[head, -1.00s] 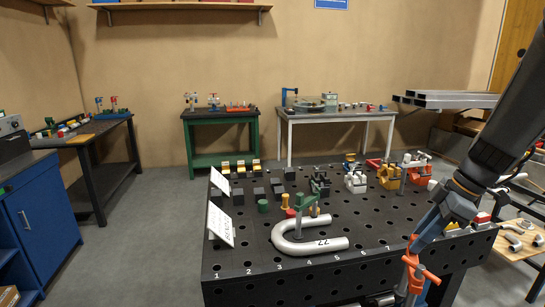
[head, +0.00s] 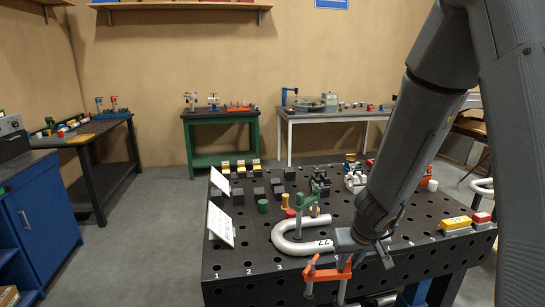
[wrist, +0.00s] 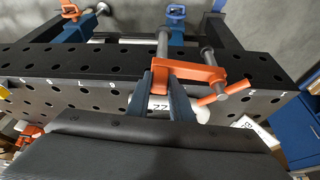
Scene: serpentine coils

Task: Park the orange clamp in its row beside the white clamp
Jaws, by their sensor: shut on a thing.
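The orange clamp (head: 328,273) is in my gripper (head: 346,254), in front of the black table's near edge by the numbered holes. The wrist view shows the orange clamp (wrist: 200,76) across the two fingers of my gripper (wrist: 162,82), its grey bar and screw pointing away. Its orange handle sticks out to one side. A white clamp-like piece (head: 354,181) stands at the back right of the table, partly hidden by my arm. I cannot tell whether it is the white clamp of the row.
A yellow block (head: 456,224) sits at the right edge.

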